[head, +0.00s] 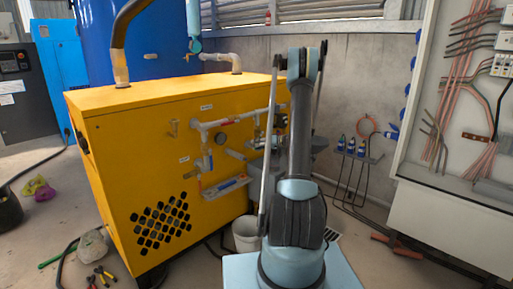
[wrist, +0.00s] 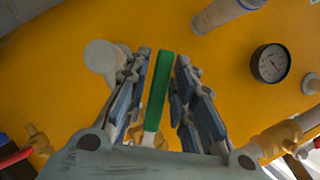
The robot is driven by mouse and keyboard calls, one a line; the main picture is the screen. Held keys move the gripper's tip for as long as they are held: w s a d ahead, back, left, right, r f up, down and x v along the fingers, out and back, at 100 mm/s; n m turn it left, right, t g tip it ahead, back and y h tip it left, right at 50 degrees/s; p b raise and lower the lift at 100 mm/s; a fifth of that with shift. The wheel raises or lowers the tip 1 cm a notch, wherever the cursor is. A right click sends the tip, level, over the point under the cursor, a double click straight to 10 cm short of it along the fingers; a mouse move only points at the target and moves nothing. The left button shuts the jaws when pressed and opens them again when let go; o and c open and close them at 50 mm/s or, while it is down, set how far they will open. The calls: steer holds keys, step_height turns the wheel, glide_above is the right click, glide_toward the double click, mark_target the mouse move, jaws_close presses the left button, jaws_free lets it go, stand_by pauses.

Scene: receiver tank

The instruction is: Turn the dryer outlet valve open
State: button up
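In the wrist view a lever with a green handle (wrist: 158,85) stands lengthwise between the two fingers of my gripper (wrist: 164,62). The fingers are open, one on each side, with a narrow gap between the handle and each finger. The handle's pale lower end (wrist: 149,138) runs down towards the gripper's palm. No label shows there, so I cannot tell whether this is the dryer outlet valve. In the head view my arm covers the right part of the piping on the yellow cabinet (head: 130,125), and the green handle cannot be made out. The labels there are too small to read.
A dial gauge (wrist: 271,63) and a grey pipe end (wrist: 225,12) lie right of the fingers. A round grey fitting (wrist: 101,55) is close to the left finger. Red handles show at both lower corners. A bucket (head: 246,234) stands on the floor beside the cabinet.

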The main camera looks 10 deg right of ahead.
stand_by(0.3)
steer(key=v, duration=0.8)
steer(key=shift+w, duration=0.1)
